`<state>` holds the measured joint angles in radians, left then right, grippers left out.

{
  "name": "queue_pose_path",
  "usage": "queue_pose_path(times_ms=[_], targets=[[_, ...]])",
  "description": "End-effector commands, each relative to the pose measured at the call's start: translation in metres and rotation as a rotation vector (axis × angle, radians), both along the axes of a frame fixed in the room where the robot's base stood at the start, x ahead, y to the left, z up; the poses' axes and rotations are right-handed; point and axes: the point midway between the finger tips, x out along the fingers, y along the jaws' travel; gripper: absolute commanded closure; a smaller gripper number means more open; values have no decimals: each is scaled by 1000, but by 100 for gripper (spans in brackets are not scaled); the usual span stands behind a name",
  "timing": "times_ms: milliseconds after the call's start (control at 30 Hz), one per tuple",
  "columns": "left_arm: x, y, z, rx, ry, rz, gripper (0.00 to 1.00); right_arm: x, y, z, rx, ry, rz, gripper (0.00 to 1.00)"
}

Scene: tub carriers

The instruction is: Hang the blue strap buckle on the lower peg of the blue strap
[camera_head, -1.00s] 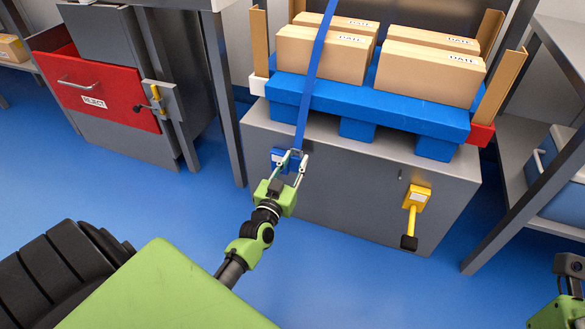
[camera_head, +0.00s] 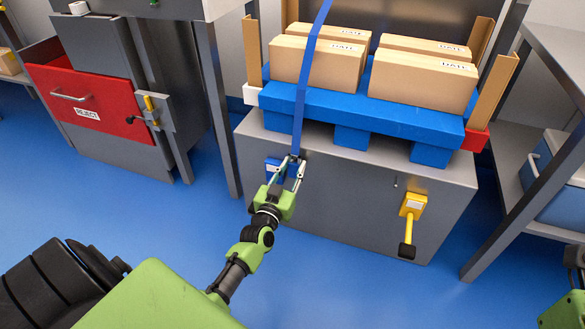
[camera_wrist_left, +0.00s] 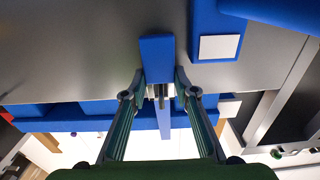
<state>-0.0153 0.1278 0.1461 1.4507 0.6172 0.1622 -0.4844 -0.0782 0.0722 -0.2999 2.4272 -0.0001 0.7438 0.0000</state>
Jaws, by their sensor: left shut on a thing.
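My left gripper (camera_head: 294,165) is shut on the end of the blue strap (camera_head: 302,95), in front of the grey block's front face. The strap runs up from it over the blue pallet and cartons. In the left wrist view, the blue buckle (camera_wrist_left: 157,58) sits between the fingertips. A blue bracket (camera_head: 272,170) is on the grey face just left of the gripper; in the left wrist view a blue plate with a white label (camera_wrist_left: 216,46) is beside the buckle, apart from it. The lower peg cannot be made out.
Cartons (camera_head: 420,75) stand on the blue pallet (camera_head: 380,115) on the grey block (camera_head: 340,190). A yellow bracket with a black-ended handle (camera_head: 410,215) sticks out at the block's right. A red REJECT drawer (camera_head: 85,95) is at left. Blue floor is clear in front.

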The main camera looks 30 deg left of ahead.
Motion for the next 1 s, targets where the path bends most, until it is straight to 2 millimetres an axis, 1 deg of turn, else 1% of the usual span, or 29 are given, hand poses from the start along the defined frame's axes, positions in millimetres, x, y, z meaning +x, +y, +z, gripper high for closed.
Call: queue_pose_path(times_ms=[233, 267, 300, 333, 667, 767, 867, 1000], targets=[[0, 0, 1, 0, -1, 0, 95, 0, 0, -1, -1, 1, 0, 79], [0, 0, 0, 0, -1, 0, 70, 0, 0, -1, -1, 1, 0, 79], [0, 0, 0, 0, -1, 0, 60, 0, 0, -1, -1, 1, 0, 79], [0, 0, 0, 0, -1, 0, 53, 0, 0, -1, -1, 1, 0, 79], [-1, 0, 0, 0, 1, 0, 53, 0, 1, -1, -5, 0, 0, 79], [-6, -2, -1, -1, 1, 0, 53, 0, 0, -1, -4, 0, 0, 79], [-18, -5, -2, 0, 2, 0, 53, 0, 0, -1, -3, 0, 0, 79], [-46, -11, -3, -2, 4, 0, 53, 0, 0, -1, -3, 0, 0, 79]])
